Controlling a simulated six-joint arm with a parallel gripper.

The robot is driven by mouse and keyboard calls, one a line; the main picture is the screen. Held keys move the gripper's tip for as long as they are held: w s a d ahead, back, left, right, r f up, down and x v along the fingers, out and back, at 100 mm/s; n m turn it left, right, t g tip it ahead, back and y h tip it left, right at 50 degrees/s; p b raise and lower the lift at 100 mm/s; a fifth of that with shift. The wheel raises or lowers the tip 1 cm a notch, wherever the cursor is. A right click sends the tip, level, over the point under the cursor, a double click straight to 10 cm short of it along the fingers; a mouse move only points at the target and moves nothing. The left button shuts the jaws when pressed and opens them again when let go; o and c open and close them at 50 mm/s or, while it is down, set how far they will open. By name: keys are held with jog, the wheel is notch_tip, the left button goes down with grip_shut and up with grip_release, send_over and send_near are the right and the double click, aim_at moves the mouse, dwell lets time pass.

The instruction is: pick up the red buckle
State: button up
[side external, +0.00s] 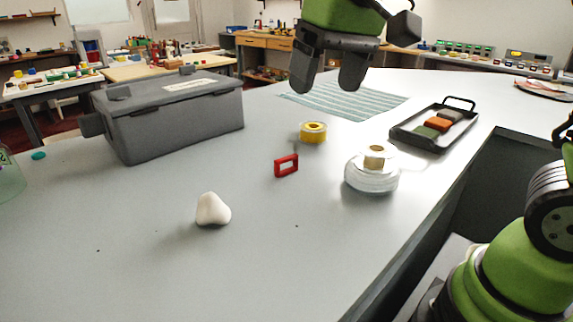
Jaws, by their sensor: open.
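The red buckle (286,165) is a small rectangular frame on the grey counter (130,240), near the middle of the side external view. It seems to stand on edge, and its open centre shows. Nothing covers it. My gripper (327,88) hangs above the counter at the top of the view, higher than the buckle and a little to its right. Its two dark fingers point down and are apart, with nothing between them.
A yellow tape roll (313,132) sits just behind the buckle. A white spool (371,175) stands to its right. A white lump (212,209) lies front left. A grey box (175,115) stands at left. A dark tray (412,138) is at right, a striped cloth (345,100) behind.

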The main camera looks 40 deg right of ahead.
jog(key=g+h, duration=0.1)
jog(key=g, duration=0.1)
send_near(287, 158)
jog(key=shift+w+d+n, duration=0.15)
jog(key=shift+d+n, duration=0.15)
jog(key=shift+w+f, duration=0.15)
jog(key=shift+f, duration=0.15)
jog(key=f, duration=0.9)
jog(key=shift+a+f, duration=0.25)
jog(key=shift+f, duration=0.15)
jog(key=c, duration=1)
